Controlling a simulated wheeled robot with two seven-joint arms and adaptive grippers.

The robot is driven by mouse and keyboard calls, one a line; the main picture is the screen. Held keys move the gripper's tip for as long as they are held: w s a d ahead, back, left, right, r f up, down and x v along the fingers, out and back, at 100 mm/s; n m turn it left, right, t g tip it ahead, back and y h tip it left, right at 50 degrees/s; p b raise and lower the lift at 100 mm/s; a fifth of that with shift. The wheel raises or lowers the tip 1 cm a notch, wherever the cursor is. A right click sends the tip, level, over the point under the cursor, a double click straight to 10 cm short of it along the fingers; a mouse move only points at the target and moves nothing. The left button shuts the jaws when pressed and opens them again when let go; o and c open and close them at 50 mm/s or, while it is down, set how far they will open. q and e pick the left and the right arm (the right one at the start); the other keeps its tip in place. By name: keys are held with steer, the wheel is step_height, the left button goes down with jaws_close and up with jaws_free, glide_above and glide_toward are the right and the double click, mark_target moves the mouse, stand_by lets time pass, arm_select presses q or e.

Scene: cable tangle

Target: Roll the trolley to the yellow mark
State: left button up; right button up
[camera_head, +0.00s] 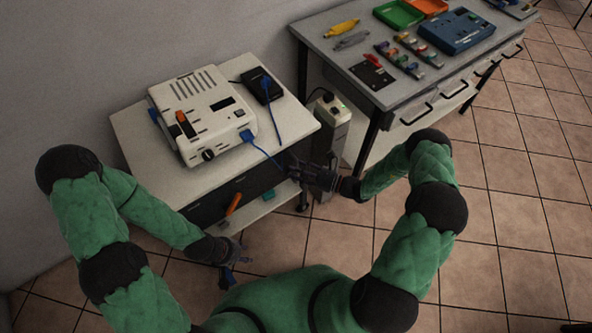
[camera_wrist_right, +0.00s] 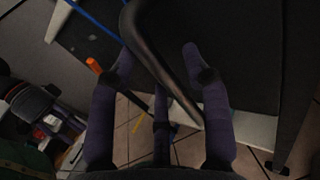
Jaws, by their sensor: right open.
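The trolley (camera_head: 131,127) stands against the wall, with a pale top, a dark front and a lower shelf. My right gripper (camera_head: 300,172) is at its right front corner. In the right wrist view, its fingers are spread on either side of a dark curved bar (camera_wrist_right: 150,42), apparently the trolley's handle; I cannot tell whether they touch it. My left gripper (camera_head: 238,254) is low in front of the trolley, fingers spread and empty.
A white device (camera_head: 198,108) and a black box (camera_head: 261,84) sit on the trolley, with a blue cable (camera_head: 277,124) hanging at the front. A white unit (camera_head: 327,135) stands between the trolley and a workbench (camera_head: 385,93). Tiled floor (camera_head: 500,220) at right is clear.

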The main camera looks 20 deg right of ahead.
steer(key=shift+w+a, duration=0.2)
steer(key=shift+a, duration=0.15)
steer(key=shift+c, duration=0.3)
jaws_close()
